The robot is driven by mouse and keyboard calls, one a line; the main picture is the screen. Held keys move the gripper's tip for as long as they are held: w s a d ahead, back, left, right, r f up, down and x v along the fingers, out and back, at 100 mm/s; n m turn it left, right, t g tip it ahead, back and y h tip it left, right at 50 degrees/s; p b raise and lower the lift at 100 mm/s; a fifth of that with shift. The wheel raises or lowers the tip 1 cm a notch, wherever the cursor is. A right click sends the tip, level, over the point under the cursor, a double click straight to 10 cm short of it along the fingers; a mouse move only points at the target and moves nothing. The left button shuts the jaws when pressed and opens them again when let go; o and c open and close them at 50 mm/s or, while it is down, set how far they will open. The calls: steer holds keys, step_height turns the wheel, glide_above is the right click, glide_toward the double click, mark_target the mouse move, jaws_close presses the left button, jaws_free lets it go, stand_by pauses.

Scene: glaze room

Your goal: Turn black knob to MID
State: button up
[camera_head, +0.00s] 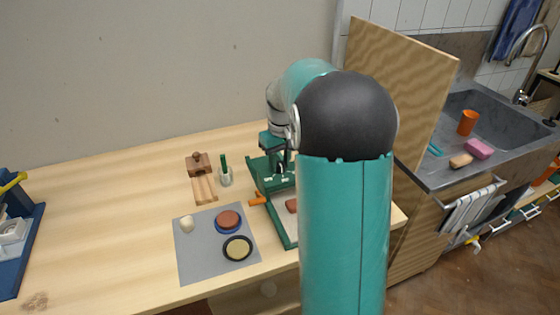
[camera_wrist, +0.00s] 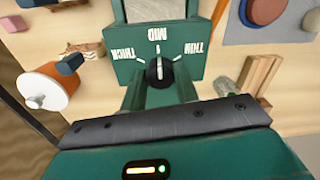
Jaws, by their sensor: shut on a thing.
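In the wrist view the black knob (camera_wrist: 158,70) sits on the green panel (camera_wrist: 190,65) of a device, below the white words THICK, MID and THIN. The knob's white pointer line points up at the MID mark. My gripper (camera_wrist: 160,84) has its two green fingers on either side of the knob, shut on it. In the head view my gripper is at the green device (camera_head: 268,165); my arm covers much of the device, and the knob cannot be made out there.
A grey mat (camera_head: 190,265) with round pieces lies left of the device. A wooden block (camera_head: 198,165) and a cup with a green-handled tool (camera_head: 225,176) stand behind it. A tall wooden board (camera_head: 400,60) stands at the right, before the sink (camera_head: 485,115). The table's left is mostly clear.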

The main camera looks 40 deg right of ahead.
mark_target(281, 163)
steer(key=o, duration=1)
steer(key=shift+r, duration=0.1)
steer(key=r, duration=1.3)
steer(key=shift+d+r, duration=0.2)
steer(key=shift+r, duration=0.15)
steer(key=shift+s, duration=0.1)
